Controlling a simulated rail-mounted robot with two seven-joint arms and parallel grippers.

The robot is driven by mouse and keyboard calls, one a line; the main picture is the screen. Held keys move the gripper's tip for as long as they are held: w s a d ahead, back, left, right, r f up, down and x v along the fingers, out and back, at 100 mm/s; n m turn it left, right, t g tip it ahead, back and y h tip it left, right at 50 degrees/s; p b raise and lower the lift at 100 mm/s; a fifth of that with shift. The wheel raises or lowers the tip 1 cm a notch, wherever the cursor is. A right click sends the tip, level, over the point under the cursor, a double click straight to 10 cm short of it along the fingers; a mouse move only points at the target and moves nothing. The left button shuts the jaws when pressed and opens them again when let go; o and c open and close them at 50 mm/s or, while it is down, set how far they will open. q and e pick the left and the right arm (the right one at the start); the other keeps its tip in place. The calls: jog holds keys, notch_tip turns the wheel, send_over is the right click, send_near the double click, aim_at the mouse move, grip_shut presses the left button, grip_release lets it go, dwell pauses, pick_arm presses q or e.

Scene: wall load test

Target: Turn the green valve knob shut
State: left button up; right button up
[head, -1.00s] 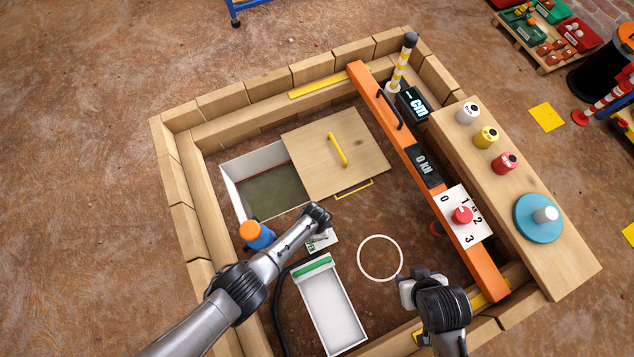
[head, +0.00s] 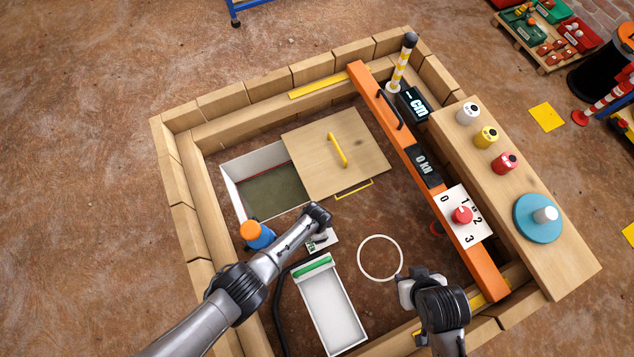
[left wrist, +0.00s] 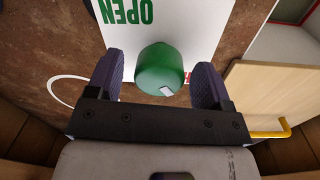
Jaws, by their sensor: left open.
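The green valve knob (left wrist: 161,70) shows in the left wrist view, with a white pointer mark on its edge. It stands on a white plate (left wrist: 186,22) that bears the green word OPEN; part of red lettering shows beside the knob. My left gripper (left wrist: 157,82) is open, one finger on each side of the knob, with gaps visible between fingers and knob. In the head view my left gripper (head: 318,236) is over the plate and hides the knob. My right gripper (head: 408,290) is at the lower right, away from the knob; its fingers are not clear.
A white tray with a green edge (head: 333,306) lies near the plate. A blue bottle with an orange cap (head: 257,234) stands left of my left arm. A white ring (head: 380,258) marks the ground. An orange beam (head: 484,268) with a red dial runs along the right side.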

pick_arm(q)
notch_tip(320, 180, up, 14)
jog(key=p, duration=0.8)
jog(key=shift+w+f, duration=0.15)
jog(key=shift+w, duration=0.05)
